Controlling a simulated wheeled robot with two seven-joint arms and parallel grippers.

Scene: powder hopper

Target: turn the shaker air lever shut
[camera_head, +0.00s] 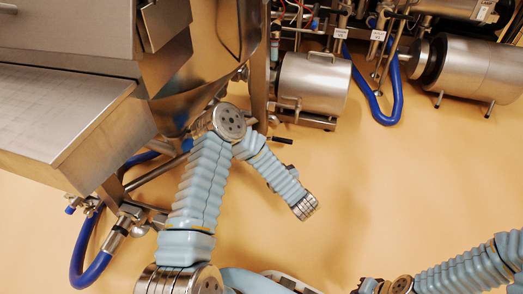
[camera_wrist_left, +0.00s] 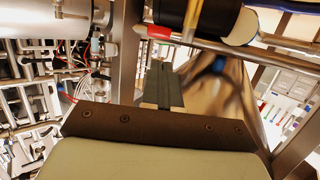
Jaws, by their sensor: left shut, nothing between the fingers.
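My left gripper (camera_wrist_left: 163,88) shows in the left wrist view, its two dark fingers shut together with nothing between them. Just beyond the fingertips is a red sleeve (camera_wrist_left: 158,32) on a thin metal rod, beside a black cylinder. I cannot tell whether this red piece is the shaker air lever. The fingers look apart from it, though the depth is unclear. In the head view my left arm folds up beside the hopper, and I cannot make out its fingers there. A small black handle-like piece (camera_head: 282,140) shows beside the arm; what it belongs to is unclear. My right gripper is out of view.
The steel hopper housing (camera_head: 75,115) fills the upper left of the head view. A blue hose (camera_head: 88,270) loops below it. A steel motor drum (camera_head: 312,82) stands right of the frame post, with another blue hose (camera_head: 393,105) beyond. The tan floor (camera_head: 400,190) is open.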

